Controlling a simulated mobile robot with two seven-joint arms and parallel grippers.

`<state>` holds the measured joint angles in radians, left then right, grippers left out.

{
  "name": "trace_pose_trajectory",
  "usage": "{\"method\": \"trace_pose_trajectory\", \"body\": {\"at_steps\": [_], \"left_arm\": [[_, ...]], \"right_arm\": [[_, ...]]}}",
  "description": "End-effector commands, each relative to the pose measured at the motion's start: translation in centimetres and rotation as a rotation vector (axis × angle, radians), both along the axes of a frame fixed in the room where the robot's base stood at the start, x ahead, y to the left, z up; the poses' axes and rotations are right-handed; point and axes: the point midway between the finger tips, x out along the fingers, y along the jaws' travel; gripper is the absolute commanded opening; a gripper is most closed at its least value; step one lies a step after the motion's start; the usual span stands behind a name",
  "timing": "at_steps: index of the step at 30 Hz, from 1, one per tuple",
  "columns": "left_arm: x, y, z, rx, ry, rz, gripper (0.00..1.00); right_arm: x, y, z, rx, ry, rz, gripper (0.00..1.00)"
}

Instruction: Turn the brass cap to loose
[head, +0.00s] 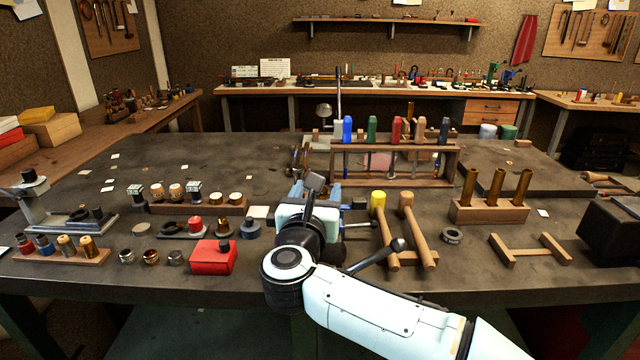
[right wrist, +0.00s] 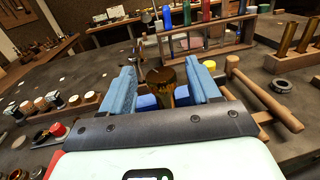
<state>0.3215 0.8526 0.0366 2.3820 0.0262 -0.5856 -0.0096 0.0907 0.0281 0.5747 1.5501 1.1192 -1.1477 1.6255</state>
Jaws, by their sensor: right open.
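The brass cap (right wrist: 161,76) shows in the right wrist view as a dark gold round top on a narrower brass body. My right gripper (right wrist: 164,82) is open, with one blue finger on each side of the cap. A gap shows between the cap and each finger, so I see no contact. Smooth blue parts (right wrist: 146,102) lie low beside the brass body; I cannot tell what they belong to. In the head view my right gripper (head: 314,184) is over the middle of the bench, and my wrist hides the cap. My left gripper is not in view.
A wooden rack (head: 395,178) of coloured-handled tools stands behind my gripper. Two mallets (head: 416,230) lie just right of it. A red box (head: 213,257) and small parts sit to the left. A block with brass tubes (head: 490,212) stands right. Bare bench lies at the back left.

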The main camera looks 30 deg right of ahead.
Motion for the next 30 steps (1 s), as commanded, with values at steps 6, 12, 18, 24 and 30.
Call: {"method": "trace_pose_trajectory", "body": {"at_steps": [6,12,18,24,30], "left_arm": [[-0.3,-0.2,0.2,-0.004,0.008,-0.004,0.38],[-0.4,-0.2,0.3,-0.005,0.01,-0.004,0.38],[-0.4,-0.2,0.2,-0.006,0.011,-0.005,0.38],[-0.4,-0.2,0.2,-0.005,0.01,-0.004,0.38],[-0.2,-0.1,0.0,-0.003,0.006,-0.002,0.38]], "right_arm": [[2.1,-1.8,0.0,0.001,-0.001,-0.001,0.61],[2.6,-2.2,0.0,-0.001,-0.001,0.0,0.61],[2.6,-2.2,0.0,-0.001,-0.001,0.0,0.58],[2.6,-2.2,0.0,-0.001,-0.001,0.0,0.1],[2.6,-2.2,0.0,-0.001,-0.002,0.012,0.09]]}}
